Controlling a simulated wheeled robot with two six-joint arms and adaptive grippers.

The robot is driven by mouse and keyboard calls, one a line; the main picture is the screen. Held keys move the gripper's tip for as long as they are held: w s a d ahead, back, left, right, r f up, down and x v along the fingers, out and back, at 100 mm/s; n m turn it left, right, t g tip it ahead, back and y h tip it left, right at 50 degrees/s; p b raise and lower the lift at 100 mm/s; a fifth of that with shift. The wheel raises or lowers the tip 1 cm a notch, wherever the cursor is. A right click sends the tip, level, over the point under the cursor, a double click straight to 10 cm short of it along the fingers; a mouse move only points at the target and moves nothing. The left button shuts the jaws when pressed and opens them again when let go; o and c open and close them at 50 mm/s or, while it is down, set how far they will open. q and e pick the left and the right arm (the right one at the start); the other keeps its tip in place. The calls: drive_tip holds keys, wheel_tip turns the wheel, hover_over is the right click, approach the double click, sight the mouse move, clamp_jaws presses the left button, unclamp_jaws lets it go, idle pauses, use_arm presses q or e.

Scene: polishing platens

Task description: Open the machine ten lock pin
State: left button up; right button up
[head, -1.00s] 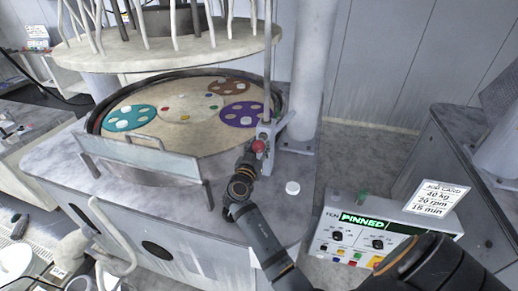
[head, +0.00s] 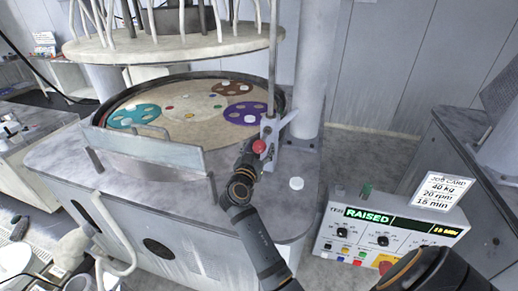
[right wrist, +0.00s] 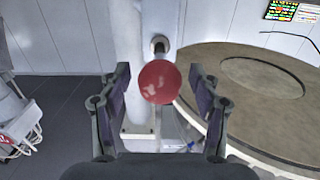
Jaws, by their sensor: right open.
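The lock pin shows as a red ball knob (head: 259,146) on a metal bracket (head: 271,138) at the right edge of the platen machine. In the right wrist view the red knob (right wrist: 158,82) sits on a short metal stem, between the two fingers, with a gap on each side. My right gripper (head: 252,158) is open around the knob and holds nothing. The control box (head: 390,228) labelled TEN stands at the lower right, and its green display (head: 368,215) reads RAISED. My left gripper is not in view.
A round upper plate (head: 170,44) with pale tubes hangs over the platen (head: 190,104), which carries coloured discs. A grey column (head: 309,70) stands just right of the bracket. A white puck (head: 296,183) lies on the machine top. A job card (head: 441,191) stands behind the box.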

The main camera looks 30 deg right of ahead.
drive_tip(key=shift+r, duration=0.3)
wheel_tip(320, 180, up, 9)
drive_tip(key=shift+r, duration=0.2)
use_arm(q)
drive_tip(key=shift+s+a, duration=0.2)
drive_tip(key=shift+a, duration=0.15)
use_arm(e)
drive_tip(key=shift+f, duration=0.1)
